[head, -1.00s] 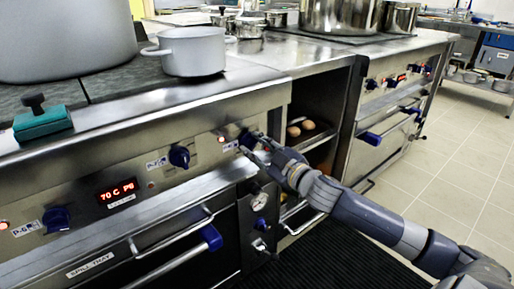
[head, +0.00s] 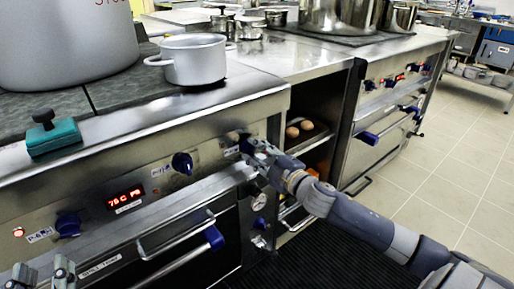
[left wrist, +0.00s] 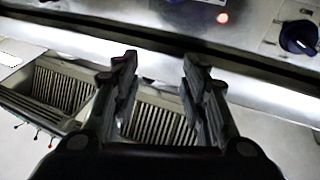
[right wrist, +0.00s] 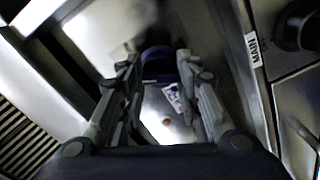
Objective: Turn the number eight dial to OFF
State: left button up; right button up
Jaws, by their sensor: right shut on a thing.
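A row of blue dials runs along the stove's front panel. The rightmost blue dial (head: 245,143) is mostly hidden behind my right gripper (head: 256,147). In the right wrist view this dial (right wrist: 157,63) sits between the fingertips, with a small label beside it; the label's text is not readable. My right gripper is shut on it. A middle dial (head: 182,163) and a left dial (head: 68,224) are free. My left gripper (head: 40,274) is at the bottom left, below the left dial. In the left wrist view its fingers (left wrist: 158,68) are apart and empty, below the panel.
A red display (head: 125,197) sits between the free dials. Oven handles (head: 180,250) stick out below the panel. An open shelf holds eggs (head: 299,129).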

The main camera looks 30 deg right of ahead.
jog(key=shift+a+n+p, duration=0.1)
jog(key=shift+n+p, duration=0.55)
jog(key=shift+n, duration=0.45)
jog(key=n+p, duration=0.1)
jog(key=n, duration=0.1)
jog(key=shift+n, duration=0.4)
pick_arm(q)
jog(key=s+a+f+g+y, duration=0.1)
jog(key=f+g, duration=0.3)
jog(key=f, duration=0.3)
jog(key=s+a+f+g+y, duration=0.1)
jog(key=f+g, duration=0.3)
jog(key=f, duration=0.4)
jog(key=shift+s+a+g+y+p, duration=0.3)
jog(key=shift+s+a+g+y, duration=0.15)
jog(key=shift+s, duration=0.35)
pick_arm(e)
jog(key=shift+n, duration=0.3)
jog(key=o, duration=1.1)
pick_arm(q)
jog(key=shift+a, duration=0.1)
pick_arm(e)
jog(key=shift+s+d, duration=0.15)
jog(key=shift+s, duration=1.85)
jog(key=shift+s+d, duration=0.2)
jog(key=shift+s, duration=1.8)
jog(key=shift+s+d, duration=0.15)
jog(key=shift+s, duration=1.85)
